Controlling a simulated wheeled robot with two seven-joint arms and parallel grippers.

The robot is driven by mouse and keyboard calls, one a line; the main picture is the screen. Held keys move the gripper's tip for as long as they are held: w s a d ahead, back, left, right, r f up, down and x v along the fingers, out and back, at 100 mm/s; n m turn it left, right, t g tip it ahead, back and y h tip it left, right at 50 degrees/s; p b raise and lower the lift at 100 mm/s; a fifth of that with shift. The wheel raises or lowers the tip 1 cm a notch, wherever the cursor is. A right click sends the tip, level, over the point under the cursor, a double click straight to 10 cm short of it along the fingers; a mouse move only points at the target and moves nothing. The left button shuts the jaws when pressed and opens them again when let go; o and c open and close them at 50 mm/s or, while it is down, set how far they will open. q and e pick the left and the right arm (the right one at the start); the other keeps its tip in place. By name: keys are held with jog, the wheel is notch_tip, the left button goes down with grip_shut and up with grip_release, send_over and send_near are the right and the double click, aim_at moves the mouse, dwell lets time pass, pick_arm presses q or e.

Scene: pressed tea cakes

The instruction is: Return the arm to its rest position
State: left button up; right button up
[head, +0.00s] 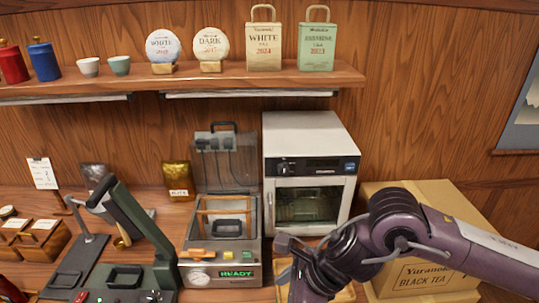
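My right arm (395,221) comes in from the right edge, purple with grey cables. It bends in front of the white oven and the cardboard box, and its lower part runs down and out at the bottom edge. I see no fingertips of my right gripper, so I cannot see whether it holds anything. My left arm and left gripper are not in view.
A white oven (310,134), a machine with a lit READY panel (236,274) and a dark green lever press (140,225) stand on the counter. A cardboard box (425,278) is behind my arm. A shelf (200,80) above holds tins, cups, tea cakes and bags.

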jog(key=w+a+r+m+t+y, duration=0.1)
jog(key=a+r+m+t+y, duration=0.15)
jog(key=a+m, duration=0.45)
jog(key=w+a+r+m+t+y, duration=0.1)
jog(key=a+r+m+t+y, duration=0.2)
jog(key=m, duration=0.8)
jog(key=d+f+m+t+h, duration=0.1)
jog(key=d+f+m+h, duration=0.3)
jog(key=d+m, duration=0.55)
jog(key=d+f+m+t+h, duration=0.1)
jog(key=d+f+m+h, duration=0.5)
jog(key=m, duration=0.6)
jog(key=s+d+f+m+g+h, duration=0.2)
jog(key=s+d+f+m+g, duration=0.35)
jog(key=s+d+m, duration=0.45)
notch_tip(320, 180, down, 30)
jog(key=d+g+b, duration=0.1)
pick_arm(q)
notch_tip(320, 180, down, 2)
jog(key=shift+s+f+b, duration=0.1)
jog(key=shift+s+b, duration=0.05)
jog(key=shift+b, duration=0.4)
pick_arm(e)
jog(key=s+d+f, duration=0.2)
jog(key=s+f, duration=0.8)
jog(key=s+d+f+g, duration=0.1)
jog(key=s+d+f, duration=0.1)
jog(key=s+f, duration=0.9)
